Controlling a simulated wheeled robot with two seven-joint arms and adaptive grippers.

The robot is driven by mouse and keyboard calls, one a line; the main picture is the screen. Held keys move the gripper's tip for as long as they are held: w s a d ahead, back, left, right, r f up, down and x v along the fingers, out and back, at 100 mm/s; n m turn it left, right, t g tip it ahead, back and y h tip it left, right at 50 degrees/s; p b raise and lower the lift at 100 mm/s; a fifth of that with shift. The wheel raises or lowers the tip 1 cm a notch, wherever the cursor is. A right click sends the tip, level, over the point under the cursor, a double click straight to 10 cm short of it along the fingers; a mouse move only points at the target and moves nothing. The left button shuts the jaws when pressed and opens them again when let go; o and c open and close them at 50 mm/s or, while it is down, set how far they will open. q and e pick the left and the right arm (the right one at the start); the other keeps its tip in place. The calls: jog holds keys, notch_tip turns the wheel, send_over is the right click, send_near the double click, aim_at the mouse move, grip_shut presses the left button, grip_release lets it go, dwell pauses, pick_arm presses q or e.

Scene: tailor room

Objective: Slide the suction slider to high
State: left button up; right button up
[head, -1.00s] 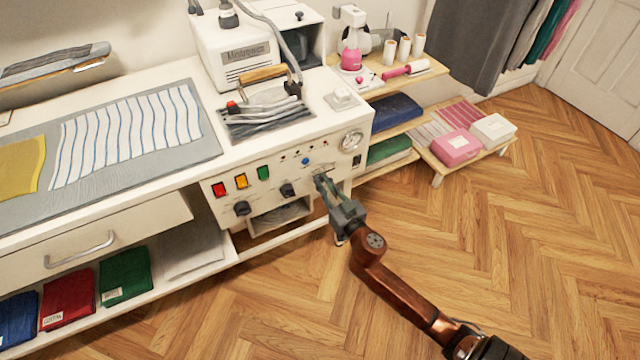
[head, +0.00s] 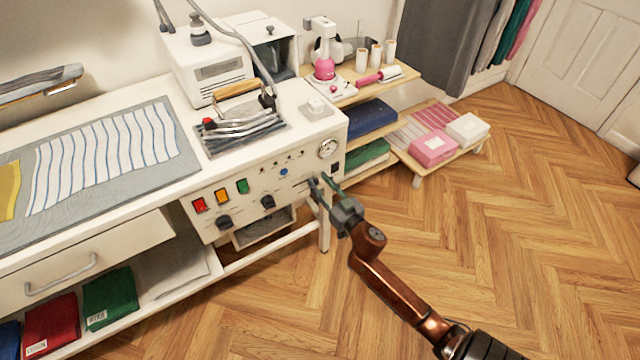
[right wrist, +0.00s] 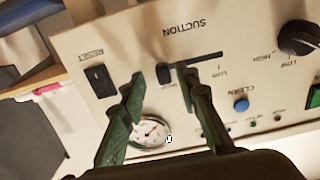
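The suction slider's dark handle (right wrist: 164,74) shows in the right wrist view, where the panel appears upside down. It sits at the left end of its black slot (right wrist: 205,59), the end away from the LOW label. My right gripper (right wrist: 159,77) is open, its two green fingers spread with the handle appearing between their tips. I cannot tell whether either finger touches it. In the head view my right gripper (head: 318,183) is at the right part of the white control panel (head: 240,212), below the gauge; the slider is not clear there. My left gripper is not in view.
A round gauge (right wrist: 149,131), a reset switch (right wrist: 100,80), a blue clean button (right wrist: 241,104) and a black dial (right wrist: 299,38) surround the slider. The ironing table (head: 130,205) spans the left. Wooden shelves (head: 350,93) stand behind; the floor (head: 500,240) at right is clear.

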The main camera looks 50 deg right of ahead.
jog(key=shift+a, duration=0.1)
jog(key=v, duration=1.2)
jog(key=shift+f, duration=0.1)
